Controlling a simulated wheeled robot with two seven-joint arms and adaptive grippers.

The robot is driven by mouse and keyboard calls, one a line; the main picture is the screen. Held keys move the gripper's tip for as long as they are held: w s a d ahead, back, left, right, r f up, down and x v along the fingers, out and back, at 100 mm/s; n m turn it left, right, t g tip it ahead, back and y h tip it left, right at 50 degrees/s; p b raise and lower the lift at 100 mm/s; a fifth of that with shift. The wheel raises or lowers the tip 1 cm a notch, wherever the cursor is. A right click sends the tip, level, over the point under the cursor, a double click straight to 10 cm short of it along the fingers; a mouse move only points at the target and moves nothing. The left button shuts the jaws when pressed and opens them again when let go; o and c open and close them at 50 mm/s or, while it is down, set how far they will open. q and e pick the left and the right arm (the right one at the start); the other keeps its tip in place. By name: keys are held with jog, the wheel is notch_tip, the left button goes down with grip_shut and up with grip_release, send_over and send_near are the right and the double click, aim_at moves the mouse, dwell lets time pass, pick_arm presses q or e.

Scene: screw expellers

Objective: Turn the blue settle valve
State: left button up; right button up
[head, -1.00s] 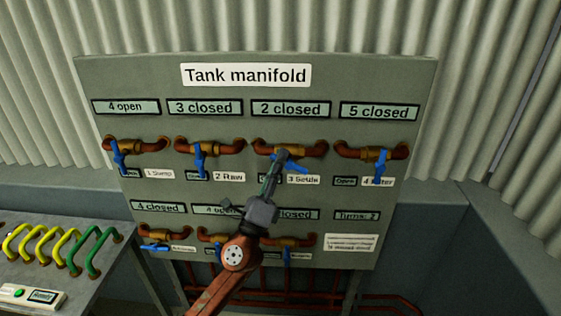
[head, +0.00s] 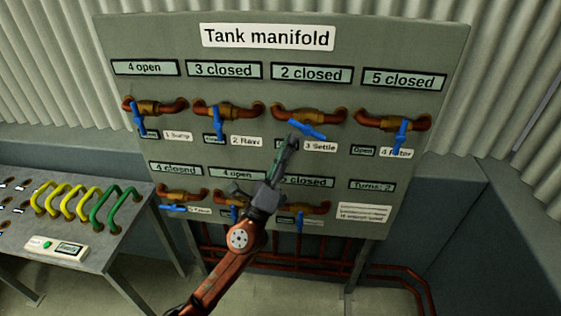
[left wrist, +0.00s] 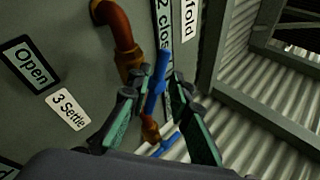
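The blue settle valve handle (head: 307,130) sits on a brass valve body (head: 308,116) in the top row of the panel, above the "3 Settle" label (head: 320,147). The handle tilts down to the right. My left gripper (head: 292,142) is just below and left of the handle in the head view. In the left wrist view the gripper (left wrist: 155,98) has its fingers apart, with the blue handle (left wrist: 157,80) showing between and beyond the fingertips. I cannot tell whether they touch it. The display (head: 311,74) above this valve reads "2 closed". My right gripper is not in view.
Blue-handled valves such as Raw (head: 220,124) and Filter (head: 401,136) flank the settle valve. A lower valve row is partly hidden by my left arm. A bench (head: 105,250) with yellow and green hoops stands at the left.

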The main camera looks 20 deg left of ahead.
pick_arm(q)
jog(key=v, duration=0.6)
jog(key=shift+s, duration=0.2)
jog(key=shift+f, duration=0.1)
jog(key=s+d+p, duration=0.1)
jog(key=s+d, duration=0.1)
jog(key=s, duration=0.5)
jog(key=shift+s, duration=0.35)
jog(key=shift+d, duration=0.1)
